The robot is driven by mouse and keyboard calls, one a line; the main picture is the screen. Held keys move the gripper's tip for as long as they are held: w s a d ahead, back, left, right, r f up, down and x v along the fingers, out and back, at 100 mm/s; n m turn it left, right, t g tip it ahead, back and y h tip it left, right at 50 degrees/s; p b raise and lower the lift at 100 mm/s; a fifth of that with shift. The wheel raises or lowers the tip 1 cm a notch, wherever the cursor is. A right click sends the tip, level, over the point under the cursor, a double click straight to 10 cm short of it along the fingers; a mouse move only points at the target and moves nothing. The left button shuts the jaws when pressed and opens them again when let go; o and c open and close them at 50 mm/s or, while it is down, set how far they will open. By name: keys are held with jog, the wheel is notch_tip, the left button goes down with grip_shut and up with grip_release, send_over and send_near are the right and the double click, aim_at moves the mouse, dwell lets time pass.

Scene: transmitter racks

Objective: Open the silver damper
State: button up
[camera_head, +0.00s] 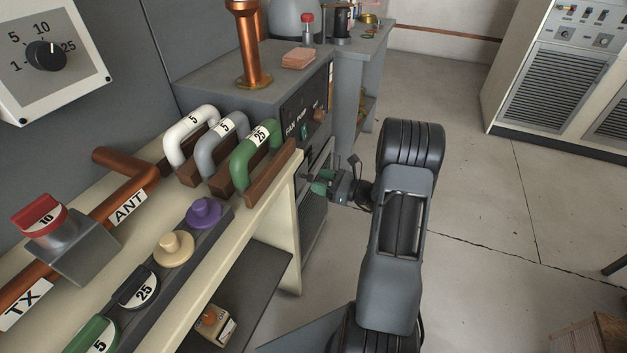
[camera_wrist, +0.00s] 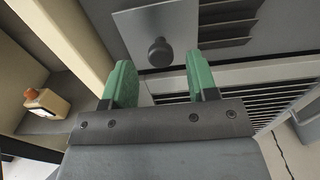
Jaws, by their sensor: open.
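In the wrist view a flat silver-grey plate (camera_wrist: 142,25) with a dark round knob (camera_wrist: 159,52) lies ahead of my gripper (camera_wrist: 158,78); it looks like the silver damper. Dark louvre slots show just right of the plate. The two green fingers are apart, one on each side of the knob in the picture. I cannot tell how far the knob is from the fingertips, and nothing is visibly held. In the head view my gripper (camera_head: 322,184) is beside the cabinet front; the plate and knob cannot be made out there.
A louvred grille (camera_head: 314,222) is low on the cabinet front. The bench (camera_head: 262,208) at left carries white, grey and green handles and copper pipe. Open floor (camera_head: 480,210) lies to the right.

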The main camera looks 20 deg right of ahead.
aim_at(307, 177)
jog(key=shift+x, duration=1.45)
grip_shut()
